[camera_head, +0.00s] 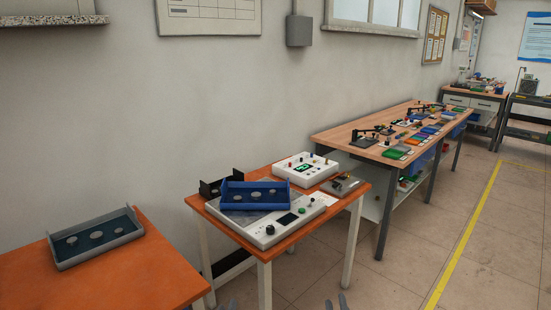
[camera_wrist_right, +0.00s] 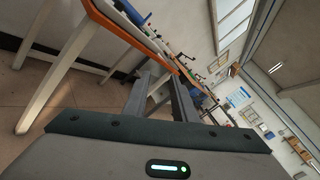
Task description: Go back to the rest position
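The induction heater (camera_head: 270,229) sits on the orange table, with a blue tray (camera_head: 235,205) holding round metal pieces on top.
A grey-rimmed tray (camera_head: 64,262) with round pieces rests on the left orange table (camera_head: 130,285). A white instrument box (camera_head: 305,170) stands behind the heater. A cluttered wooden workbench (camera_head: 345,135) is further right. Open floor (camera_head: 390,270) lies at the right.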

